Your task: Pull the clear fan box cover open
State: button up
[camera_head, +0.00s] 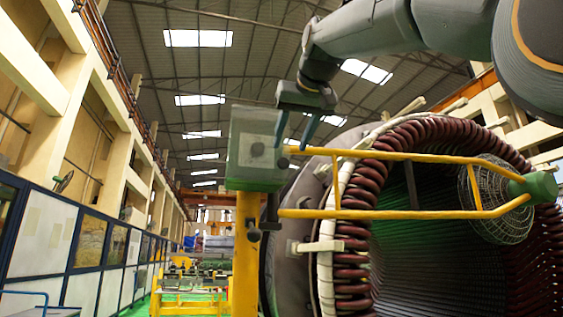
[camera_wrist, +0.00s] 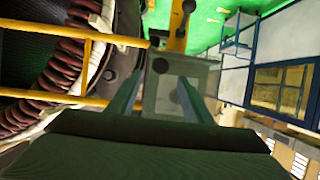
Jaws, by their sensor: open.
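The fan box (camera_head: 247,172) sits at the top of a yellow post, with a pale see-through cover (camera_head: 255,138) on it. A dark round knob shows through the cover. My gripper (camera_head: 291,146) is open with its two blue fingers pointing down at the box's right side. In the wrist view my gripper (camera_wrist: 161,76) has its fingers on either side of the box front (camera_wrist: 162,98), with nothing seen between them but the box. I cannot tell whether the fingers touch the cover. The cover looks closed.
Yellow bars (camera_head: 400,155) run right from the box to a caged fan (camera_head: 495,200). The large stator with dark red coils (camera_head: 355,220) stands close on the right. A yellow post (camera_head: 245,260) stands below the box. The floor to the left looks more open.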

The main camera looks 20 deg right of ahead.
aim_at(284, 160)
jog(key=p+x, duration=0.1)
jog(key=x, duration=0.5)
jog(key=shift+w+f, duration=0.2)
jog(key=shift+w, duration=0.1)
grip_shut()
